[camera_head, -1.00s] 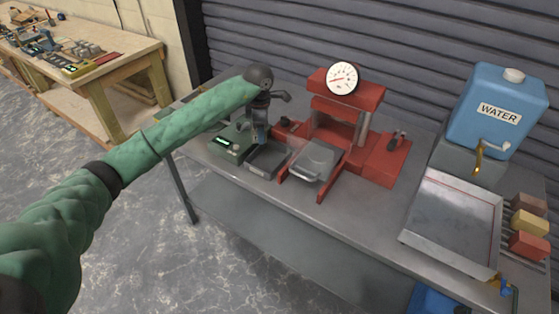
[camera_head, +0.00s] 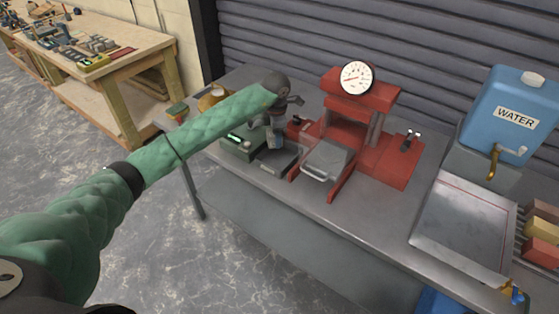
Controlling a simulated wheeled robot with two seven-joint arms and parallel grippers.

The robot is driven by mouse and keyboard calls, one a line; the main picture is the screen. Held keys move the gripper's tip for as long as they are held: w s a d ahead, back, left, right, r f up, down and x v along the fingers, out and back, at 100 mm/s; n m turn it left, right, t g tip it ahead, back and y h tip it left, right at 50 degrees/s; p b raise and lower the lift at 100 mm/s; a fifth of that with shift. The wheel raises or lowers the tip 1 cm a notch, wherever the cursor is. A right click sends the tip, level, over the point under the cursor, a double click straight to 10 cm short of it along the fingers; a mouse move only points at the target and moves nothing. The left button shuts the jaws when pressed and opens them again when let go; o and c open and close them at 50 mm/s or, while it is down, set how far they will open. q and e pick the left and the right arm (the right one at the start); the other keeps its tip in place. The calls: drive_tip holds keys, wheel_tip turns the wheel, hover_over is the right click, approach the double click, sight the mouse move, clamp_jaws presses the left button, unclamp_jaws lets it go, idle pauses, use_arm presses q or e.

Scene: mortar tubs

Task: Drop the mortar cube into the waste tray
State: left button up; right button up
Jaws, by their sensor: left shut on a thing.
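My left gripper (camera_head: 275,138) points down over the bench, between the green scale and a small dark grey tray. It is shut on a small grey block, which seems to be the mortar cube (camera_head: 279,143); the fingers largely hide it. The small dark grey tray (camera_head: 279,163) lies just below and in front of the gripper. A larger shallow metal tray (camera_head: 465,222) lies at the right below the water tap. No label shows which is the waste tray. My right gripper is not in view.
A red press (camera_head: 362,130) with a round gauge and a grey plate stands right of the gripper. A green scale (camera_head: 240,146) is at the left. A blue water container (camera_head: 506,115) stands at the back right. The bench (camera_head: 365,222) is clear in front of the press.

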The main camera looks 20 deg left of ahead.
use_arm(q)
drive_tip(key=shift+f, duration=0.9)
drive_tip(key=o, duration=1.2)
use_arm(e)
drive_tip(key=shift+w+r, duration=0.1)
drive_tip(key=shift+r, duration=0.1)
use_arm(q)
drive_tip(key=shift+o, duration=0.2)
drive_tip(key=shift+r, duration=0.15)
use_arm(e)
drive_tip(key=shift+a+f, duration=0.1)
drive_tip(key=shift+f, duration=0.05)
use_arm(q)
drive_tip(key=shift+r+b, duration=0.2)
drive_tip(key=shift+b, duration=0.2)
wheel_tip(320, 180, up, 6)
drive_tip(key=b, duration=0.2)
drive_tip(key=shift+b, duration=0.3)
drive_tip(key=shift+a+r, duration=0.1)
drive_tip(key=shift+r, duration=0.45)
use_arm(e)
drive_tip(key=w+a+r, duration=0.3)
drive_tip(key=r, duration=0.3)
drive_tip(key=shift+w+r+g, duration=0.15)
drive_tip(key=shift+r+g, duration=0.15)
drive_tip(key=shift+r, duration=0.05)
